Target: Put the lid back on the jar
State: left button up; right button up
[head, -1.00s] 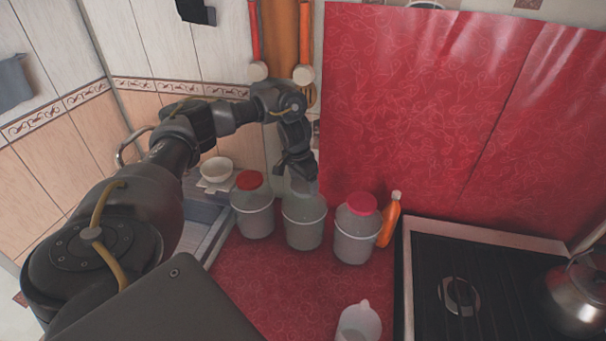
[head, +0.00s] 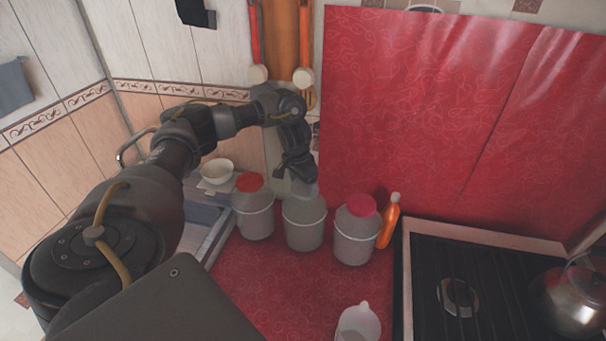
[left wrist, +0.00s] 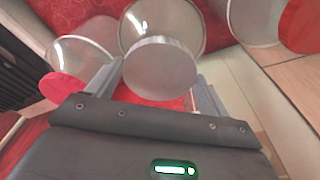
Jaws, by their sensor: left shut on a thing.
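The open-topped middle jar (head: 304,228), clear with a pale band, stands on the red oilcloth between two lidded jars. My left gripper (head: 297,178) is over its mouth, pointing down. In the left wrist view, the gripper (left wrist: 158,84) is shut on a round grey lid (left wrist: 160,68), with a finger on each side. The middle jar (left wrist: 165,18) shows behind the lid, which overlaps its outline. The lid is at or just above the jar's top; I cannot tell whether it touches the rim. My right gripper is not in view.
A red-lidded jar (head: 254,217) stands close on the left, a pink-lidded jar (head: 356,237) close on the right. An orange bottle (head: 389,220) is beside the latter. A whitish container (head: 358,325) is at the front. The stove (head: 470,285) is at the right; the oilcloth (head: 275,295) before the jars is clear.

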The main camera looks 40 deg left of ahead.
pick_arm(q)
jog(key=shift+f, duration=0.5)
jog(key=shift+p, duration=0.55)
dwell(0.6)
jog(key=shift+f, duration=0.1)
jog(key=o, duration=0.9)
